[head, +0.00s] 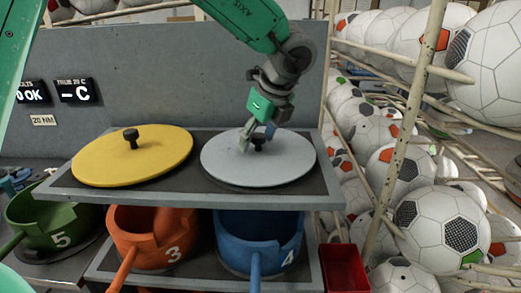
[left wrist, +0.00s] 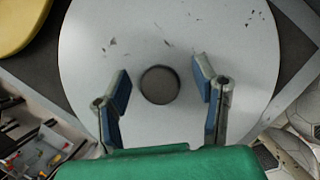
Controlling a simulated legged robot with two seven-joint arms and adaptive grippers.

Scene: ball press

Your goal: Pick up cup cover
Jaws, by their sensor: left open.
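A light grey round cup cover (head: 285,165) with a dark knob (head: 258,143) lies flat on the upper shelf. In the left wrist view the same cover (left wrist: 160,120) fills most of the picture, and its knob (left wrist: 159,85) shows from above. My left gripper (head: 258,137) is right over the knob. Its fingers (left wrist: 162,88) are open, one on each side of the knob, with a gap on both sides. A yellow cover (head: 150,165) with a black knob lies to the left on the same shelf. My right gripper is not in view.
The shelf (head: 190,197) has a grey rim. Below it stand a green cup (head: 50,220), an orange cup (head: 155,250) and a blue cup (head: 260,228). A red bin (head: 343,270) is at the lower right. Racks of soccer balls (head: 440,225) fill the right side.

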